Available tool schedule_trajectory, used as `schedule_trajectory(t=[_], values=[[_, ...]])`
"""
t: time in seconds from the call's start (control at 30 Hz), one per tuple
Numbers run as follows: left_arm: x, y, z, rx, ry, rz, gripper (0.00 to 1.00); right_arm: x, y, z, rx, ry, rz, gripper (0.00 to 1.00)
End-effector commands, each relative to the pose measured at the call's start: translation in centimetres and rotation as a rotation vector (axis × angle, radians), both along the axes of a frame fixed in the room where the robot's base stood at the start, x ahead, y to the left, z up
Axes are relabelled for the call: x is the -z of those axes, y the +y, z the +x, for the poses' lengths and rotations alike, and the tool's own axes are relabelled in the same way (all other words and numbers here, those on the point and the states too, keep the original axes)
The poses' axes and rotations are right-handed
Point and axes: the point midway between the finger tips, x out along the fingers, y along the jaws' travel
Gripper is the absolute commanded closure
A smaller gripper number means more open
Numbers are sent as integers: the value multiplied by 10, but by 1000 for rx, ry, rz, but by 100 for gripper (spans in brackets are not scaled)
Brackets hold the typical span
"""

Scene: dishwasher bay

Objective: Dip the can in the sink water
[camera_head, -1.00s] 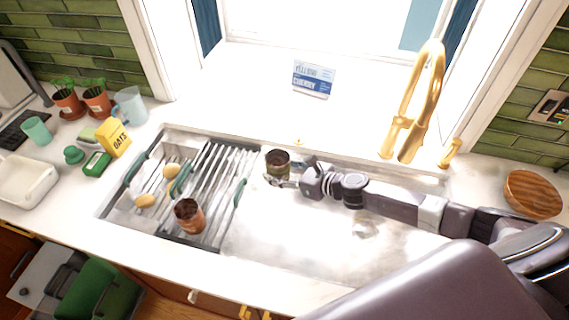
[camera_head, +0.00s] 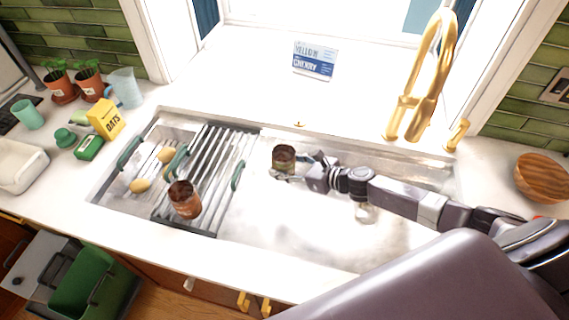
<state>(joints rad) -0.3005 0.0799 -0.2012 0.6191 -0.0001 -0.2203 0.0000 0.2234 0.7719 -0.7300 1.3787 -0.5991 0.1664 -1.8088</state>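A small green-brown open-topped can (camera_head: 284,157) is at the upper left of the sink basin, just right of the drying rack. My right gripper (camera_head: 288,175), coming in from the right, has its fingers around the can's lower part and is shut on it. The can is roughly upright. The sink (camera_head: 300,225) has a pale, shiny floor or water surface; I cannot tell whether the can's bottom touches it. My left gripper is not in view.
The drying rack (camera_head: 222,150) with green handles covers the sink's left part, with several yellowish potato-like items on the left. A gold faucet (camera_head: 425,85) rises behind the sink. A wooden bowl (camera_head: 541,178) sits on the right counter. The middle of the basin is free.

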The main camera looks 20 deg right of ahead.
Motion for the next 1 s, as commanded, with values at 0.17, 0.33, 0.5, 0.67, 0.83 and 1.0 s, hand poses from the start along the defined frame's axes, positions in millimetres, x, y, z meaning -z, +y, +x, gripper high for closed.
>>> schedule_trajectory(t=[0.17,0.33,0.5,0.67,0.83,1.0], values=[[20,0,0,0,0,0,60,23,0,0,0,0,1,74],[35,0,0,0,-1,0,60,40,0,0,1,1,0,74],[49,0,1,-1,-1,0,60,57,0,0,1,0,0,74],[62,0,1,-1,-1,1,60,73,0,0,2,1,1,74],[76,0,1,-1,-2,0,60,90,0,0,0,0,1,74],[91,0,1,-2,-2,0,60,107,0,0,0,0,1,74]])
